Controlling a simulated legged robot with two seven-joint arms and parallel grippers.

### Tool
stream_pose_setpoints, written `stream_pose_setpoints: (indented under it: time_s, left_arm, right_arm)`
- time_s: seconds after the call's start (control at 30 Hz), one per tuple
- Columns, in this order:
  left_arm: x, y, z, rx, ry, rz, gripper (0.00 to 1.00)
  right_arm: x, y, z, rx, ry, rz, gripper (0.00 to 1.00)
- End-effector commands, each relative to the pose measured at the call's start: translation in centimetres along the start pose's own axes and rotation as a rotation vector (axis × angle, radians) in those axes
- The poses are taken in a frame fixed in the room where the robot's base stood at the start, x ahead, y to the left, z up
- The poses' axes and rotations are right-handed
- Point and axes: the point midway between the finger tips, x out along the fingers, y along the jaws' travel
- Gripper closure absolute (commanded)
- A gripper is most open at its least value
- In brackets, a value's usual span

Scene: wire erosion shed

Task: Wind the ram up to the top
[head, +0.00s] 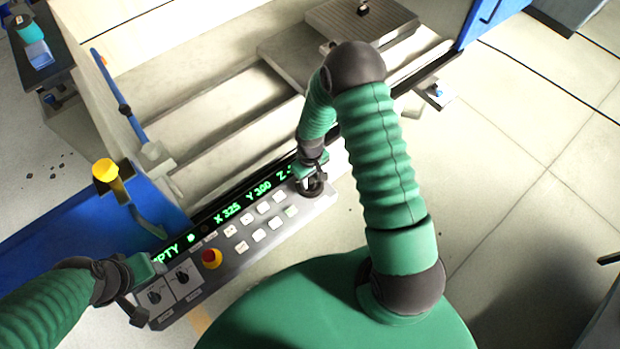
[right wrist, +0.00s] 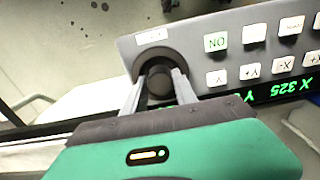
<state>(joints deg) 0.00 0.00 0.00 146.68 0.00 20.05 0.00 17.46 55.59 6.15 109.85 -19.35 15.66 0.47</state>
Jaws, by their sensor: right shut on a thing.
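The control panel (head: 240,255) of the machine runs diagonally across the lower middle of the head view. My right gripper (head: 312,184) is at its right end, shut on a dark round handwheel (head: 309,192). In the right wrist view the two grey fingers (right wrist: 158,95) straddle the dark hub of the handwheel (right wrist: 160,58). The green display (head: 240,208) reads X 325, Y 300, and a Z value that my right gripper partly hides. I cannot make out the ram.
A red stop button (head: 212,257) on a yellow base and several white keys (head: 260,235) sit on the panel. A yellow cylinder (head: 105,170) stands at the left. A grey block (head: 360,18) lies behind my right arm. Tiled floor (head: 530,130) at right looks clear.

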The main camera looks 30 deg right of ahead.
Motion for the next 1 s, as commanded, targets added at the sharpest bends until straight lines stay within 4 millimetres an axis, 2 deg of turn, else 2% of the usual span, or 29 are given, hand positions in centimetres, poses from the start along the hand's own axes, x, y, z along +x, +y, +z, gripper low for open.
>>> stream_pose_setpoints:
  time_s: [0.03, 1.0]
  left_arm:
    - [-0.1, 0.0, 0.0, 0.000, 0.000, 0.000, 0.45]
    - [-1.4, 0.0, -0.3, 0.000, 0.000, 0.000, 0.45]
  right_arm:
    - [-0.3, 0.2, -0.7, -0.041, 0.018, 0.004, 1.00]
    - [-0.3, 0.0, -0.7, -0.963, 0.015, 0.008, 1.00]
